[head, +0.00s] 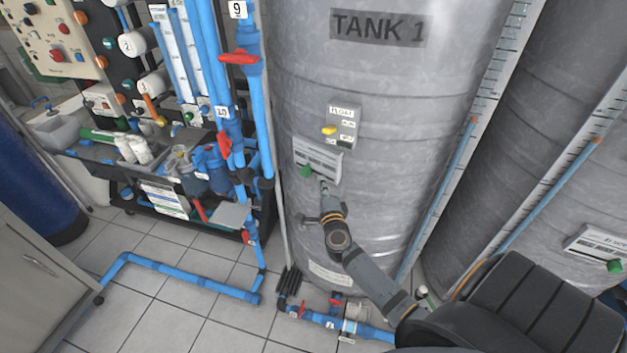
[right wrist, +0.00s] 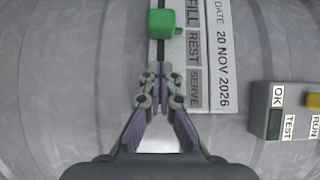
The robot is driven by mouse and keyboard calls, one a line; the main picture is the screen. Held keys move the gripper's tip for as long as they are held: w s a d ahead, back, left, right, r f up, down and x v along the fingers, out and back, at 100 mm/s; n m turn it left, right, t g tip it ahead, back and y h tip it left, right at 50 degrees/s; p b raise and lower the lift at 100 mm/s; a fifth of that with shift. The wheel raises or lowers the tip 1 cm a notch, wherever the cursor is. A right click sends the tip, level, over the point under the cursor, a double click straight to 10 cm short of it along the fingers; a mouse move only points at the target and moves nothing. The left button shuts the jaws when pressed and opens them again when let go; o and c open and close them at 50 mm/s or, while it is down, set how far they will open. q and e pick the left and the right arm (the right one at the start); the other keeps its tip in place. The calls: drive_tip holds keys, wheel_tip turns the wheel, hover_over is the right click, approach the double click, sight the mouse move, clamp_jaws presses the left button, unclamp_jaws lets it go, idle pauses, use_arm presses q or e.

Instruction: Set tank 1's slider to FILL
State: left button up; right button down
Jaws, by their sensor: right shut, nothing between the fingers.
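Tank 1 (head: 375,75) is a large grey cylinder with its name near the top. Its slider is a green block (head: 306,171) on a white label plate (head: 322,155) low on the tank's front. In the right wrist view the slider (right wrist: 163,23) sits in a dark slot beside the word FILL; REST and SERVE follow further along the plate (right wrist: 203,70). My right gripper (head: 323,187) is shut and empty, just right of the slider. In the right wrist view its fingertips (right wrist: 157,78) are over the slot near SERVE, apart from the slider. My left gripper is not in view.
A small float switch box (head: 342,125) with a yellow knob is just above the plate. Blue pipes with red valves (head: 240,57) stand at the left. Another tank with a green slider (head: 614,266) is at the right. Floor pipes run below.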

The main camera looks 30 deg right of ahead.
sight(303, 173)
drive_tip(key=shift+w+a, duration=0.35)
drive_tip(key=shift+w, duration=0.4)
drive_tip(key=shift+w+a, duration=0.35)
drive_tip(key=shift+w, duration=0.4)
drive_tip(key=w, duration=0.1)
drive_tip(key=w+a, duration=0.1)
drive_tip(key=w, duration=0.1)
drive_tip(key=shift+w+a, duration=0.15)
drive_tip(key=shift+w, duration=0.1)
drive_tip(key=shift+r, duration=0.1)
